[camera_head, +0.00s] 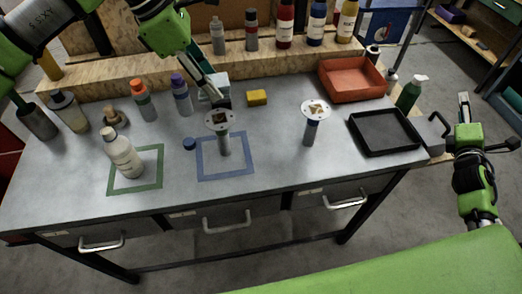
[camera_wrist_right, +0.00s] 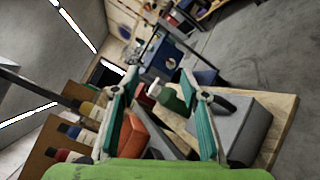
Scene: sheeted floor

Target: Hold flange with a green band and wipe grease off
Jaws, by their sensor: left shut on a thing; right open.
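My left gripper (camera_head: 222,102) reaches down from the back and is shut on a flange (camera_head: 219,120) at its disc. The flange has a pale round disc on a grey stem, upright over the blue square outline (camera_head: 226,177); I cannot make out a band colour on it. A second flange (camera_head: 315,109) stands upright to the right, with a dark bluish band under its disc. A yellow sponge-like block (camera_head: 257,97) lies behind them. My right gripper (camera_head: 463,101) is open and empty, beyond the table's right end; its spread fingers show in the right wrist view (camera_wrist_right: 152,85).
A white bottle (camera_head: 122,155) stands in the green square outline (camera_head: 136,191). Orange-capped (camera_head: 143,99) and purple-capped (camera_head: 182,97) bottles stand behind. An orange bin (camera_head: 350,80), a black tray (camera_head: 385,132) and a green bottle (camera_head: 411,93) occupy the right end. The front middle is clear.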

